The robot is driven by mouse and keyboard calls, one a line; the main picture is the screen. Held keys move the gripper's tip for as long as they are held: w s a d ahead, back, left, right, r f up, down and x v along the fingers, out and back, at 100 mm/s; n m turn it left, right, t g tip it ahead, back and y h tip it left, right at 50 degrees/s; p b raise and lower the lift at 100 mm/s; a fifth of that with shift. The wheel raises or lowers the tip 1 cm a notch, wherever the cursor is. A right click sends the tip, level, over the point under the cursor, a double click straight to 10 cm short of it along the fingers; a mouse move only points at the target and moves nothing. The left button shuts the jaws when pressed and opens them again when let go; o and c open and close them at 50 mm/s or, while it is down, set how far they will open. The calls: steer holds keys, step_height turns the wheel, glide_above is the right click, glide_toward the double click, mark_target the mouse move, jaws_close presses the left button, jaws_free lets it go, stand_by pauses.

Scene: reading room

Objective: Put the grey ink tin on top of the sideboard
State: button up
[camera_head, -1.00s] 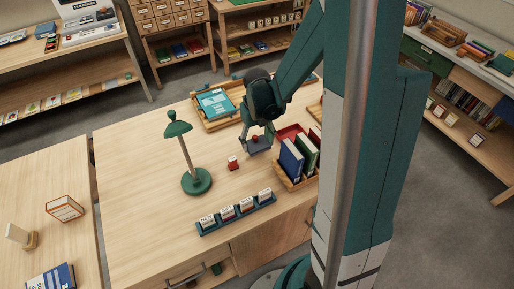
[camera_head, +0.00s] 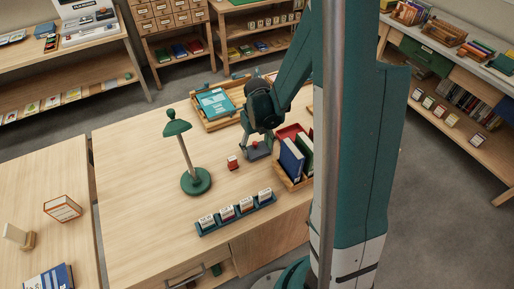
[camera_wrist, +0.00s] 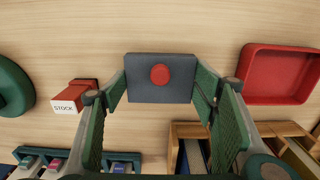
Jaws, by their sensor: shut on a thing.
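The grey ink tin (camera_wrist: 160,90) is a flat dark grey block with a round red knob on top. In the wrist view it sits between the two green finger pads of my gripper (camera_wrist: 162,92), which is shut on its short sides. In the head view my gripper (camera_head: 259,143) holds the tin (camera_head: 258,152) at the far right part of the large desk (camera_head: 140,170). I cannot tell whether its underside touches the desk. A long unit with a pale top and a green drawer (camera_head: 432,58) stands at the right and looks like the sideboard.
A red tray (camera_wrist: 280,74) and a wooden book holder (camera_wrist: 183,130) are close by. A red stamp block (camera_wrist: 72,98) and a green lamp (camera_head: 196,181) stand to the left. A row of cards (camera_head: 237,213) lies in front. My arm hides part of the room's middle right.

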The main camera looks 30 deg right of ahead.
mark_target(257, 150)
steer(key=o, duration=1.2)
steer(key=shift+r, duration=0.15)
steer(key=shift+r+p, duration=1.15)
steer(key=shift+r, duration=4.8)
